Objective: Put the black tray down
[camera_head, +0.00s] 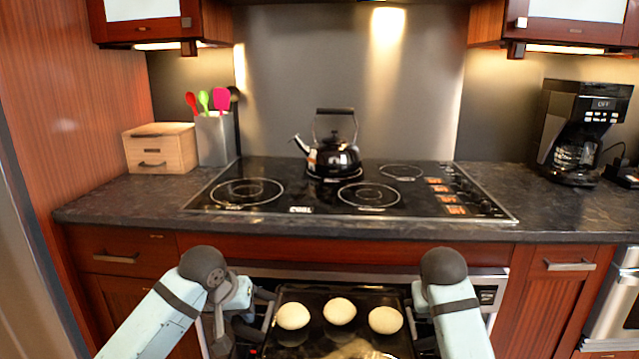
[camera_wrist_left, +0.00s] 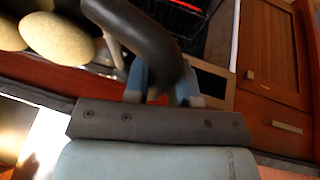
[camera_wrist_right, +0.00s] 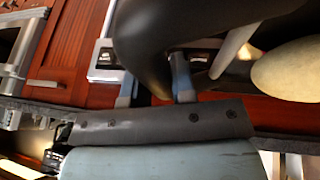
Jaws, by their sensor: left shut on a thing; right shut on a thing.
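The black tray (camera_head: 318,335) is at the bottom centre of the head view, in front of the counter, and its near part is cut off by the frame. Several pale round buns (camera_head: 340,311) lie on it. My left gripper (camera_head: 264,308) is shut on the tray's left side. In the left wrist view, the tray's dark rim (camera_wrist_left: 150,38) passes between the fingers (camera_wrist_left: 160,85). My right gripper (camera_head: 418,312) is at the tray's right side. In the right wrist view its fingers (camera_wrist_right: 154,86) are shut on the dark rim (camera_wrist_right: 150,45). What lies beneath the tray is hidden.
The dark counter (camera_head: 130,195) holds a glass cooktop (camera_head: 320,200) with a black kettle (camera_head: 334,156). A wooden box (camera_head: 160,150) and utensil holder (camera_head: 214,140) stand left. A coffee maker (camera_head: 580,130) stands right. The counter between cooktop and coffee maker is mostly clear.

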